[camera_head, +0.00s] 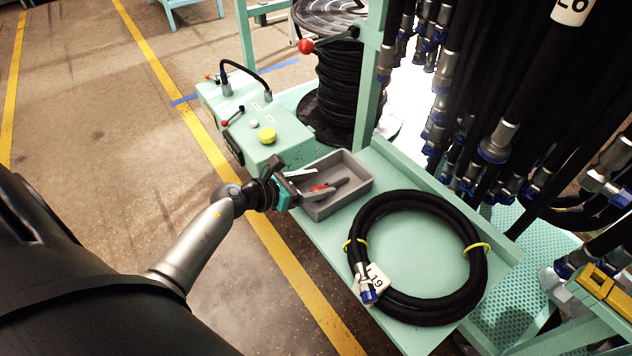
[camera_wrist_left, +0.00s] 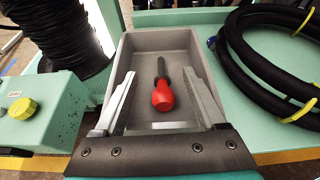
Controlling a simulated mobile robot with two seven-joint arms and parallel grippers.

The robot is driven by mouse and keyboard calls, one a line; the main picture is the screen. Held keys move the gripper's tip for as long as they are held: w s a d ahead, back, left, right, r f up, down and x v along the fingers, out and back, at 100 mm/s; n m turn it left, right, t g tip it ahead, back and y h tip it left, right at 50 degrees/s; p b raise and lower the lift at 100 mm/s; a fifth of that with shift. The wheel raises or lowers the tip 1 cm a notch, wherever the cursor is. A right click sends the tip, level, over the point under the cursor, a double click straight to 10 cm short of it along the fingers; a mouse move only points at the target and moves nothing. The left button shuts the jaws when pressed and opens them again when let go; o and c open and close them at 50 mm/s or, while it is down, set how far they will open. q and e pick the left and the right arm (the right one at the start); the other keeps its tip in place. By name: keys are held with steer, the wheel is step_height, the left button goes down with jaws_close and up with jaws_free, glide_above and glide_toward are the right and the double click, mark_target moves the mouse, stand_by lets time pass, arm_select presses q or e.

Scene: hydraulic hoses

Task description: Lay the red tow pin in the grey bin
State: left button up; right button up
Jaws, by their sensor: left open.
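The red tow pin (camera_wrist_left: 163,96) has a round red head and a dark shaft. It lies inside the grey bin (camera_wrist_left: 187,41), its shaft pointing to the far wall in the left wrist view. In the head view the pin (camera_head: 321,187) shows partly behind my fingers, in the bin (camera_head: 357,170) on the green bench. My left gripper (camera_head: 326,180) is open over the bin. In the left wrist view its two fingers (camera_wrist_left: 158,73) stand apart on either side of the pin, with gaps to it. My right gripper is not in view.
A coiled black hose (camera_head: 477,262) with yellow ties and an L19 tag lies on the bench right of the bin. A green control box (camera_head: 286,143) with a yellow knob (camera_head: 267,135) stands left. A black hose reel (camera_head: 338,85) is behind; hanging hoses crowd the right.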

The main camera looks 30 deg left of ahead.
arm_select(q)
steer(key=shift+s+a+r, duration=0.1)
steer(key=shift+s+a, duration=0.05)
steer(key=shift+s, duration=0.15)
steer(key=p+v, duration=0.4)
steer(key=v, duration=1)
steer(key=shift+s, duration=0.25)
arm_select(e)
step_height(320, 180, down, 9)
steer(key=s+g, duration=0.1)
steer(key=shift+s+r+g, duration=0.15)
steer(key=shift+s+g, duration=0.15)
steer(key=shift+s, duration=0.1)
arm_select(q)
steer(key=shift+a+r, duration=0.1)
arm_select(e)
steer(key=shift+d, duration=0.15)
